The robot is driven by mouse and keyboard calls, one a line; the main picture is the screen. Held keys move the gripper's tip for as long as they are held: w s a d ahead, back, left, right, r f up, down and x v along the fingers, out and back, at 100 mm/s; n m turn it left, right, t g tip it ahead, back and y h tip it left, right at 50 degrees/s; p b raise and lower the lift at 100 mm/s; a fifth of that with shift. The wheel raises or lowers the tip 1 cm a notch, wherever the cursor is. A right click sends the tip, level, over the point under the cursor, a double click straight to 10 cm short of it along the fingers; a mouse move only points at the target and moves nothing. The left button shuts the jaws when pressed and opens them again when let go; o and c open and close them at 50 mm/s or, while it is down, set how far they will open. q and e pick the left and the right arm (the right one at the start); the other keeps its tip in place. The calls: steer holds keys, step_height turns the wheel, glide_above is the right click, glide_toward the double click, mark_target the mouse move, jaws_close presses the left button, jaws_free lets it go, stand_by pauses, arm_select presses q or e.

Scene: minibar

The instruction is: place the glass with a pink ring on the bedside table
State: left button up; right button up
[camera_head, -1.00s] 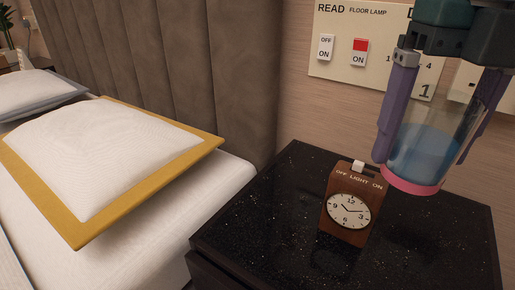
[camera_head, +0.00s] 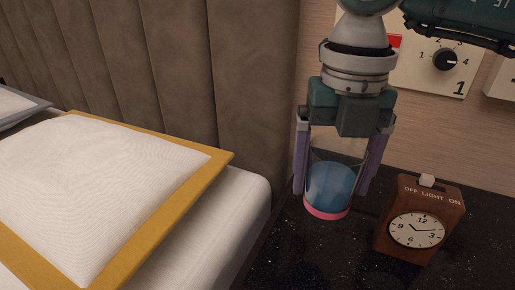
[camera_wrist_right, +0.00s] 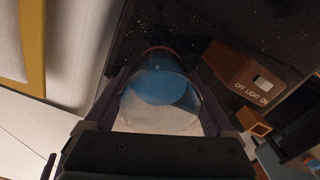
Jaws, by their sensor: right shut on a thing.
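The glass with a pink ring (camera_head: 330,190) holds blue liquid and is upright or nearly so. My right gripper (camera_head: 334,180) comes down from above and is shut on the glass, one purple finger on each side. The glass is over the left part of the black speckled bedside table (camera_head: 300,245); I cannot tell whether its base touches the top. In the right wrist view the glass (camera_wrist_right: 160,90) sits between the fingers, with the table beyond it. My left gripper is not in view.
A brown wooden clock (camera_head: 418,225) with a light switch stands on the table, right of the glass. The bed with a yellow-edged pillow (camera_head: 110,190) is at left. A wall panel with a dial (camera_head: 445,60) is behind. The table front is clear.

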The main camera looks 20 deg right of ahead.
mark_target(324, 206)
step_height(324, 206, down, 6)
steer(key=shift+a+r+b, duration=0.1)
steer(key=shift+r+b, duration=0.1)
steer(key=shift+b, duration=0.45)
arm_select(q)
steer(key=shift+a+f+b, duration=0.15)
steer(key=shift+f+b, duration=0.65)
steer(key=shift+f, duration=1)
arm_select(e)
steer(key=shift+f, duration=2.1)
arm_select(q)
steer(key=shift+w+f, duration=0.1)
arm_select(e)
steer(key=shift+w, duration=0.1)
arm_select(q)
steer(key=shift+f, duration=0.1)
arm_select(e)
steer(key=shift+f, duration=0.2)
steer(key=o, duration=1.5)
steer(key=shift+c, duration=0.2)
steer(key=shift+r, duration=0.1)
